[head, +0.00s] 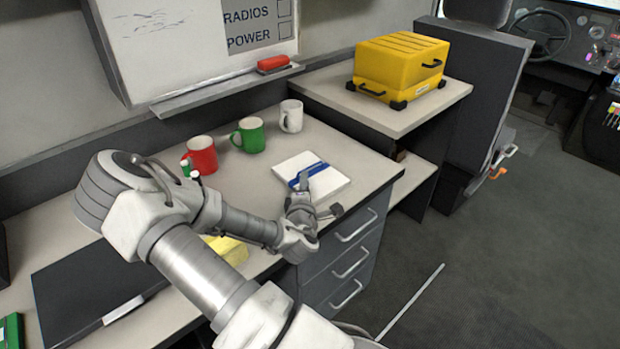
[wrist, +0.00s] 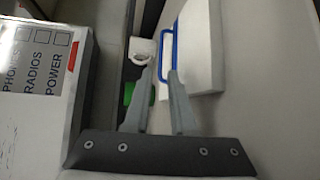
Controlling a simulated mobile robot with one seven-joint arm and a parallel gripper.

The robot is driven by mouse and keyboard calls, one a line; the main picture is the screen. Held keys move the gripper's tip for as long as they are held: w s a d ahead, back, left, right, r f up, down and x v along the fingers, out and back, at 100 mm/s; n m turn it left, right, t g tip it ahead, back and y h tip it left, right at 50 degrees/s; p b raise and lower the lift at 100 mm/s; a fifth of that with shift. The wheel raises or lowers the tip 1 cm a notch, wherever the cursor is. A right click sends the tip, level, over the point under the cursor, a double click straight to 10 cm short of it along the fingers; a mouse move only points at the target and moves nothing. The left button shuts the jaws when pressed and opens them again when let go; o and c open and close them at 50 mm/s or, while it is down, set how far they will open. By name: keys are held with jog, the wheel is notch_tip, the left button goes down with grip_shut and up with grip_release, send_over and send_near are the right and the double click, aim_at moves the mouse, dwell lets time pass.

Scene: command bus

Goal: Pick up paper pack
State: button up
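The paper pack (head: 323,180) is a flat white stack with a blue band, lying on the desk near its right end. In the wrist view the paper pack (wrist: 203,50) is at the top, right of centre, beyond the fingers. My gripper (head: 319,193) is at the near edge of the pack in the head view, with one finger overlapping the pack in the picture. In the wrist view my gripper (wrist: 157,72) has its two fingers apart with nothing held between them. Whether a finger touches the pack I cannot tell.
Red (head: 200,155), green (head: 248,136) and white (head: 291,116) mugs stand behind and left of the pack. A yellow case (head: 400,68) sits on the raised counter at right. A whiteboard (head: 185,45) hangs behind the desk. Drawers (head: 345,255) are below the desk; the floor at right is mostly clear.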

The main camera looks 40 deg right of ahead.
aim_at(310, 172)
jog(key=b+x, duration=0.1)
jog(key=x, duration=0.4)
jog(key=shift+d, duration=0.15)
grip_shut()
dwell(1.3)
